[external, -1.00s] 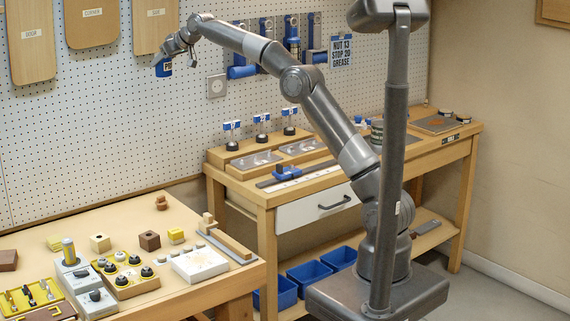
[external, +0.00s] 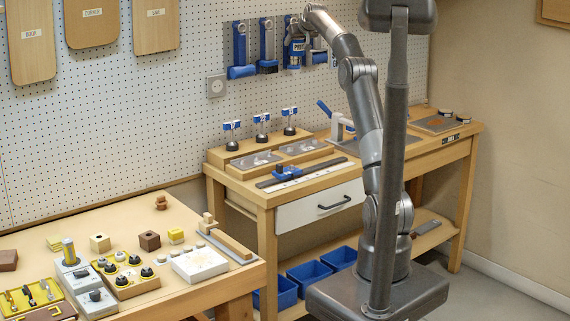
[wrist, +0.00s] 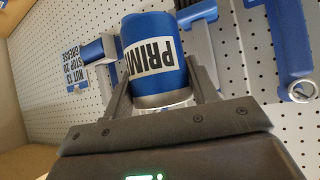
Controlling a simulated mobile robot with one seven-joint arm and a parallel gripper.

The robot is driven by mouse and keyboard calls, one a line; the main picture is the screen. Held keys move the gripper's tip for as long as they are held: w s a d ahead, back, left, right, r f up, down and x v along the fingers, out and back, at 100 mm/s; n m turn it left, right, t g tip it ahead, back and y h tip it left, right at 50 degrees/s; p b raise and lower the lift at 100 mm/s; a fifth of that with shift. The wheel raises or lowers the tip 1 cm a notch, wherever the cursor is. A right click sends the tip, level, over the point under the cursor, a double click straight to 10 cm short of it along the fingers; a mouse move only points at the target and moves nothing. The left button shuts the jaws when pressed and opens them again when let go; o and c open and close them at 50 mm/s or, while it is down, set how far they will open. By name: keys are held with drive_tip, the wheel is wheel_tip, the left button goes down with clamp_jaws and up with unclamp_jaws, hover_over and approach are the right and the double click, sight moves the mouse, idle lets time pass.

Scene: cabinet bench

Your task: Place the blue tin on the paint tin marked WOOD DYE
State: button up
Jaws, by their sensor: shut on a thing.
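The blue tin (wrist: 155,50), with a white label reading PRIM, fills the space between my gripper's fingers (wrist: 163,92) in the wrist view. My gripper is shut on it. In the external view the blue tin (external: 296,57) is held high in front of the pegboard, near the hanging blue tools. The tin's label reads upside down in the wrist view. I cannot make out a tin marked WOOD DYE.
Blue tools (external: 266,45) hang on the pegboard close to the held tin. The workbench (external: 330,180) below carries trays, a blue-handled clamp (external: 337,120) and a grey plate. My arm hides part of it. A left table (external: 130,215) holds blocks and parts.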

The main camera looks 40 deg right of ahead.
drive_tip(key=s+d+m+g+h, duration=0.1)
drive_tip(key=s+d+m+h, duration=0.15)
drive_tip(key=s+d, duration=1.25)
drive_tip(key=s+d+m+g+h, duration=0.25)
drive_tip(key=s+d, duration=0.85)
drive_tip(key=d, duration=0.8)
wheel_tip(320, 180, down, 18)
drive_tip(key=shift+m+t+y, duration=0.3)
drive_tip(key=shift+m+t, duration=0.05)
drive_tip(key=shift+m, duration=0.05)
drive_tip(key=w+a+f, duration=0.1)
drive_tip(key=w+f, duration=0.1)
drive_tip(key=w, duration=0.1)
drive_tip(key=w+a+f, duration=0.1)
drive_tip(key=w+f, duration=0.1)
drive_tip(key=w, duration=0.2)
drive_tip(key=w+a+f, duration=0.2)
drive_tip(key=w+f, duration=0.1)
drive_tip(key=w, duration=0.1)
drive_tip(key=shift+w, duration=0.1)
drive_tip(key=shift+f, duration=1.9)
drive_tip(key=shift+f, duration=0.1)
drive_tip(key=o, duration=1.2)
drive_tip(key=shift+f, duration=0.1)
